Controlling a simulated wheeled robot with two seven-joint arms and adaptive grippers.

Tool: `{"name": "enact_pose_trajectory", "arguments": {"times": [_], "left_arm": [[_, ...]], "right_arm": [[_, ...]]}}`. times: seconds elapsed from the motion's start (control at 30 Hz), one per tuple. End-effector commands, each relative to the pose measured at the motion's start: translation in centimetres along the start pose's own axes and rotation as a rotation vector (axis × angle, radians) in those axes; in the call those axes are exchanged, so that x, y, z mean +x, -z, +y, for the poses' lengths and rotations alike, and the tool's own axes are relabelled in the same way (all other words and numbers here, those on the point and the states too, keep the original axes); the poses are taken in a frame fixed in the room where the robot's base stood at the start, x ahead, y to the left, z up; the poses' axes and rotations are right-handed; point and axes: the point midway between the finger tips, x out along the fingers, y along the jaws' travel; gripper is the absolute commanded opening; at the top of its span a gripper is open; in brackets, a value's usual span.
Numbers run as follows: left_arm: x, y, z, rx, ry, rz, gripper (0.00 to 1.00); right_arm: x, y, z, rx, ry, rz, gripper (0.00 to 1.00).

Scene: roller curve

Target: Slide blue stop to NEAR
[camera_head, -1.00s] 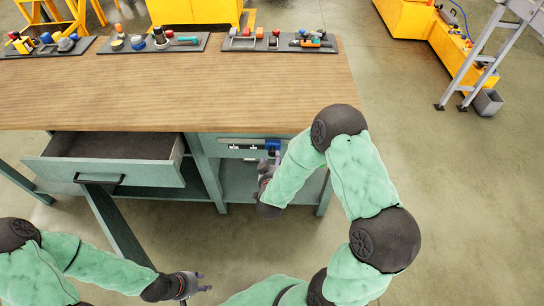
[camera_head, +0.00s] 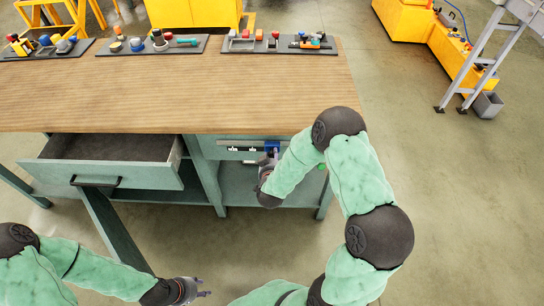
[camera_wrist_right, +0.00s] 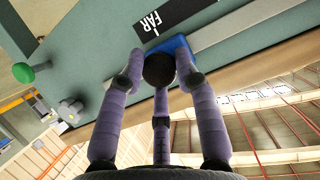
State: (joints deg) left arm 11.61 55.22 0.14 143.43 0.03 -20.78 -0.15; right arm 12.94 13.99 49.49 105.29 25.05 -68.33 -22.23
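The blue stop (camera_head: 272,146) sits on a pale rail (camera_head: 240,142) on the bench front, near the rail's right end. In the right wrist view the blue stop (camera_wrist_right: 178,46) carries a round black knob (camera_wrist_right: 159,70). My right gripper (camera_wrist_right: 159,72) has its purple fingers around the knob, with fingertips close against both sides; the head view shows this gripper (camera_head: 267,172) below the stop, partly hidden by my arm. A black FAR label (camera_wrist_right: 160,18) is beside the stop. My left gripper (camera_head: 203,287) is empty with fingers apart, low in the head view.
An open drawer (camera_head: 105,174) juts out left of the rail. A green knob (camera_wrist_right: 23,72) and a grey knob (camera_wrist_right: 70,108) stick out of the panel. The wooden bench top (camera_head: 180,92) overhangs above, with tool trays (camera_head: 280,45) at its back.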

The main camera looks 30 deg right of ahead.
Motion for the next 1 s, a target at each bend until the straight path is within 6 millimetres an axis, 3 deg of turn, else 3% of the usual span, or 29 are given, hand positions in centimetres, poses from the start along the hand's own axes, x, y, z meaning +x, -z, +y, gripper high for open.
{"name": "enact_pose_trajectory", "arguments": {"times": [0.23,0.37,0.8,1.0], "left_arm": [[0.0,0.0,0.0,0.000,0.000,0.000,0.40],[-0.1,0.0,0.1,0.000,0.000,0.000,0.40],[-0.8,0.0,0.3,0.000,0.000,0.000,0.40],[-1.0,0.0,0.4,0.000,0.000,0.000,0.40]], "right_arm": [[0.1,0.4,-0.3,0.002,-0.001,0.008,0.00],[0.1,0.5,-1.7,0.002,0.002,0.010,0.00],[0.0,0.7,-12.1,0.004,0.005,0.015,0.00],[0.1,0.8,-15.3,0.006,0.002,0.015,0.00]]}}
